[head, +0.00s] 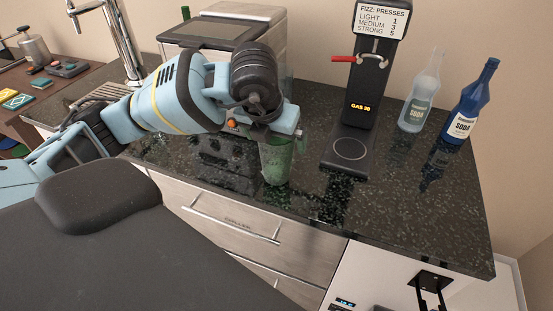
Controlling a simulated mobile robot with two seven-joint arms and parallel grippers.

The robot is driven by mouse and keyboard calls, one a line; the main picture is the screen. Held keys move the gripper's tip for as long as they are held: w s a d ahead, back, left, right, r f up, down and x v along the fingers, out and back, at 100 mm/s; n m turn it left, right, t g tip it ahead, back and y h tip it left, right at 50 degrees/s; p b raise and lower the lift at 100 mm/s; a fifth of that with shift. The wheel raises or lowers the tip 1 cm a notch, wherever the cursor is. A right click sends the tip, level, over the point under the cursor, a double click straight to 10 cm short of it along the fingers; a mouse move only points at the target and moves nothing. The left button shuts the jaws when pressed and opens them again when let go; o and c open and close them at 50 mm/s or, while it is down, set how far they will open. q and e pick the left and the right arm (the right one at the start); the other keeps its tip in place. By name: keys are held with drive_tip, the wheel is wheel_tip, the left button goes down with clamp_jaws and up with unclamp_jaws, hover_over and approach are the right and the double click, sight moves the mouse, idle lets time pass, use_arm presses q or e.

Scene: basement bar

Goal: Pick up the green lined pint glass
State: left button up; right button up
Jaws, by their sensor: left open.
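The green pint glass (276,167) stands upright on the dark speckled counter, near its front edge. It is see-through green; any lines on it are too small to make out. My left gripper (279,136) reaches in from the left and is right at the top of the glass. It is open. The gripper body hides the rim of the glass, and I cannot tell whether the fingers touch it. My right gripper is not in view.
A black soda machine (362,110) with a red lever stands right of the glass. Beyond it are a clear bottle (418,112) and a blue soda bottle (466,118). A grey machine (268,29) is behind my arm. A tap (122,38) is at left.

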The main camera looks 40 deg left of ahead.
use_arm(q)
drive_tip(key=shift+x, duration=1.85)
drive_tip(key=shift+a+r, duration=0.1)
drive_tip(key=c, duration=1.3)
